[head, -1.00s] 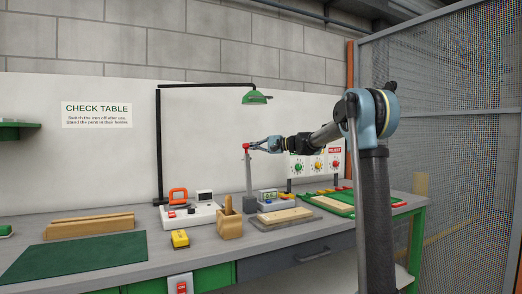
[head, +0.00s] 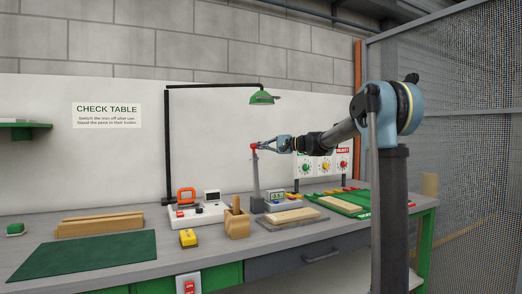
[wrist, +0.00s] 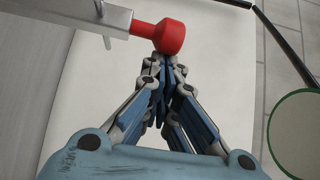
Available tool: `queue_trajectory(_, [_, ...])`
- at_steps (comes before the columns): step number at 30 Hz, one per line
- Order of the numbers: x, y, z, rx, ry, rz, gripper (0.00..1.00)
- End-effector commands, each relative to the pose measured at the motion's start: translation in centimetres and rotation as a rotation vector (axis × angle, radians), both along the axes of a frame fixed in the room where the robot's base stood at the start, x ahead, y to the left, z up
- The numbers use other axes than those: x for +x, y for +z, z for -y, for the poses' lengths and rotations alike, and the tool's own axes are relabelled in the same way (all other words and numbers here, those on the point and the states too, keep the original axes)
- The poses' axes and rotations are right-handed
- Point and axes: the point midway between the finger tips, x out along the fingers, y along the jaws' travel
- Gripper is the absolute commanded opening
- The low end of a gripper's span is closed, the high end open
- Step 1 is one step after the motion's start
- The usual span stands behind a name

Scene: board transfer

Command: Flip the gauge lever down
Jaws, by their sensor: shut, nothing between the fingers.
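The gauge lever (head: 255,172) is a grey bar standing upright on the bench, with a red knob (head: 254,147) at its top. In the wrist view the red knob (wrist: 169,37) sits on the end of the metal bar (wrist: 62,17). A small gauge display (head: 277,195) stands just right of the lever's foot. My gripper (head: 262,146) is shut and empty at knob height, on the knob's right side. In the wrist view its closed fingertips (wrist: 164,62) meet the knob's edge; I cannot tell whether they touch.
A wooden pen holder (head: 237,222), a soldering station (head: 198,213) and a yellow box (head: 188,238) stand left of the lever. A board (head: 293,217) lies in front of it. A green lamp (head: 262,97) hangs above. A control panel (head: 322,165) stands behind the arm.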

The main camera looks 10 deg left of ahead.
Motion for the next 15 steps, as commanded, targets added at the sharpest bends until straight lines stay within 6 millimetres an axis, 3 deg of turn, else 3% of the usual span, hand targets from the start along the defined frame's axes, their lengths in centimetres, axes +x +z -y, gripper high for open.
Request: queue_trajectory(15, [-2.4,0.4,0.4,0.064,0.011,0.089,0.0])
